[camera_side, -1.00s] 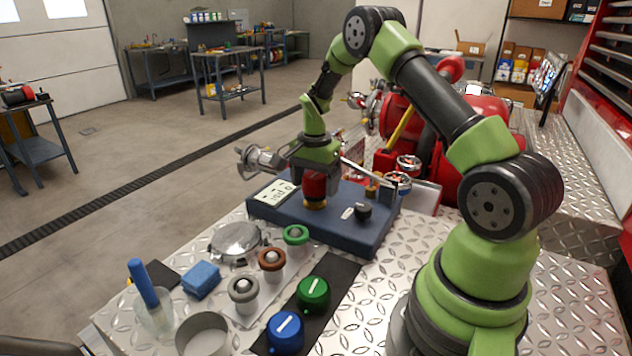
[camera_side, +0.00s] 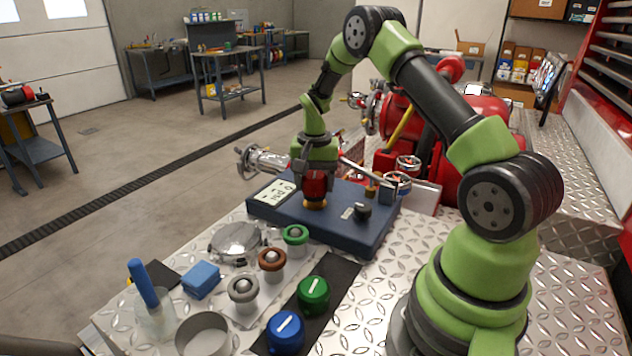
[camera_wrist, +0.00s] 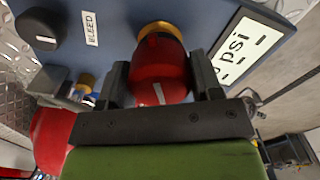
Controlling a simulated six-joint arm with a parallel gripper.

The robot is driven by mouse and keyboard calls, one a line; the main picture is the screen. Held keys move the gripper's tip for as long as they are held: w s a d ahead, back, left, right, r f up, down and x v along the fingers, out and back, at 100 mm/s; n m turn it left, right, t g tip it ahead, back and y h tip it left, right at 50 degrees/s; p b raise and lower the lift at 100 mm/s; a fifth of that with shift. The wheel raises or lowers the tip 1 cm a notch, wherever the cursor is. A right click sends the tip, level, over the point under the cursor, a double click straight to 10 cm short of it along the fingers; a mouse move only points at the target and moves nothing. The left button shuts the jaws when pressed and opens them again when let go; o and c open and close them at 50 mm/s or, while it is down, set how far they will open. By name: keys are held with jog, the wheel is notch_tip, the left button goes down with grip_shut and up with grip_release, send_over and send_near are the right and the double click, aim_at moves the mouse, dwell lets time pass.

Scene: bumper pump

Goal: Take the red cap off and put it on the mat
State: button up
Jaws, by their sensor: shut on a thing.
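The red cap (camera_side: 315,186) sits upright over a brass fitting (camera_side: 315,204) on the blue panel box (camera_side: 340,222). My gripper (camera_side: 314,178) comes down from above, with its fingers on both sides of the cap. In the wrist view my gripper (camera_wrist: 160,85) is shut on the red cap (camera_wrist: 158,68), which has a white line on its top. The brass ring (camera_wrist: 158,28) shows just beyond the cap. The black mat (camera_side: 338,274) lies on the metal deck and bears a green cap (camera_side: 313,294) and a blue cap (camera_side: 286,332).
A black knob (camera_side: 362,211) marked BLEED and a psi display (camera_side: 277,193) flank the cap. Several ringed fittings, including a green-ringed one (camera_side: 295,236), a blue sponge (camera_side: 201,279) and a metal cup (camera_side: 205,335) stand left of the mat. Bare mat shows behind the green cap.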

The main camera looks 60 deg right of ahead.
jog(key=n, duration=0.5)
jog(key=shift+n, duration=1)
jog(key=n, duration=0.3)
jog(key=shift+n, duration=0.3)
jog(key=shift+n, duration=1.2)
jog(key=shift+r, duration=0.25)
jog(key=shift+r, duration=1.25)
